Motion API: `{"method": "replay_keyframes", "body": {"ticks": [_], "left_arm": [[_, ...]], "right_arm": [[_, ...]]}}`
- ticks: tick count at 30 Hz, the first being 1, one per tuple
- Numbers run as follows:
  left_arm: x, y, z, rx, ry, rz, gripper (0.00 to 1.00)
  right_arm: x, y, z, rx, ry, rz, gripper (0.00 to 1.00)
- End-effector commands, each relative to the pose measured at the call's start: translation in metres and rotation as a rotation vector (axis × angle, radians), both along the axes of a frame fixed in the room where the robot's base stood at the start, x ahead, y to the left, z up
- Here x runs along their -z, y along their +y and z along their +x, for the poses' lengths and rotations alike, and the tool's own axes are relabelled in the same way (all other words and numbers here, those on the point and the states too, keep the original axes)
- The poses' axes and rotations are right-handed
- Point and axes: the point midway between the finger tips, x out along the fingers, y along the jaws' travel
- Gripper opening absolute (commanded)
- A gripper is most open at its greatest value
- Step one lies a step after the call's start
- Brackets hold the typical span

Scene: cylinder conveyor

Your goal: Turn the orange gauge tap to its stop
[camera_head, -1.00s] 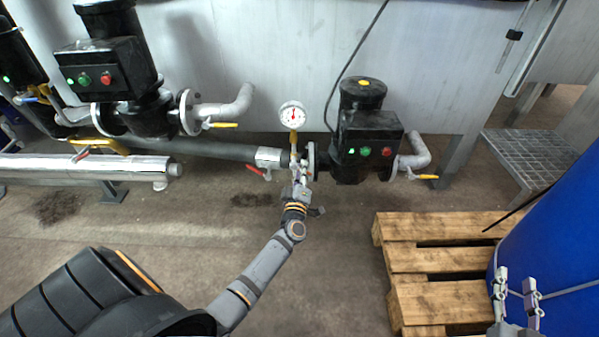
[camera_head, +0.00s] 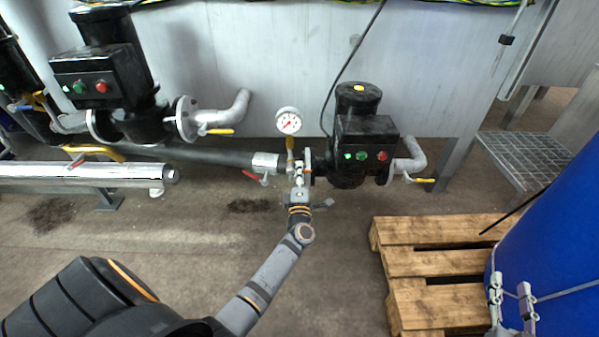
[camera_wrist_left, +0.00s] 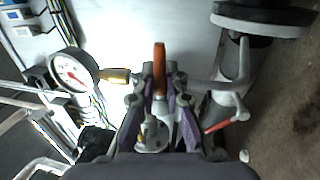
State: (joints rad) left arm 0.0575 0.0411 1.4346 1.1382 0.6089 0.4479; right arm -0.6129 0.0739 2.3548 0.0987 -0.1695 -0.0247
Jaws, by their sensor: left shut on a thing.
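The orange tap handle (camera_wrist_left: 159,70) stands between the fingers of my left gripper (camera_wrist_left: 160,92) in the left wrist view, and the gripper is shut on it. In the head view my left gripper (camera_head: 299,172) reaches the pipe below the gauge and hides the handle. The round white gauge (camera_head: 289,121) stands upright on a brass stem (camera_head: 290,145). It also shows in the left wrist view (camera_wrist_left: 72,72), left of the fingers. My right gripper (camera_head: 511,290) is open at the lower right, in front of the blue barrel.
A black pump (camera_head: 362,135) with lit buttons stands right of the gauge. A red lever (camera_head: 251,174) sits left of my left gripper, and a yellow lever (camera_head: 425,181) right of the pump. A wooden pallet (camera_head: 430,262) and blue barrel (camera_head: 560,250) stand at right.

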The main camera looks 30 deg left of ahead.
Motion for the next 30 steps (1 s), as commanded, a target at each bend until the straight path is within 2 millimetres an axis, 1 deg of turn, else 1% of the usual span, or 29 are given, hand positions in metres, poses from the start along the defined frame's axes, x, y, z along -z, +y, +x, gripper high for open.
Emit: {"method": "replay_keyframes", "body": {"ticks": [13, 14, 18, 19, 26, 30], "left_arm": [[0.0013, -0.0001, -0.0006, -0.001, -0.003, -0.01, 0.0], [0.0013, -0.0001, -0.0006, -0.001, -0.003, -0.01, 0.14], [0.001, -0.0001, -0.0005, 0.0, -0.003, -0.009, 0.33], [0.0009, 0.0, -0.0004, 0.0, -0.003, -0.009, 0.34], [0.0003, 0.0, -0.0003, 0.0, -0.003, -0.008, 0.34], [0.0031, -0.0051, -0.0079, 0.001, -0.002, -0.008, 0.34]], "right_arm": [[0.0007, 0.0, 0.0, 0.0, 0.002, 0.0, 0.36], [0.0007, 0.0, 0.0, 0.0, 0.002, 0.0, 0.36], [0.0007, 0.0, 0.0, 0.0, 0.002, 0.0, 0.36], [0.0006, 0.0, 0.0, 0.0, 0.002, 0.0, 0.36], [0.0, -0.0001, 0.0003, 0.0, 0.0, 0.0, 0.36], [-0.0007, 0.0, 0.0006, 0.0, -0.002, 0.0, 0.36]]}}
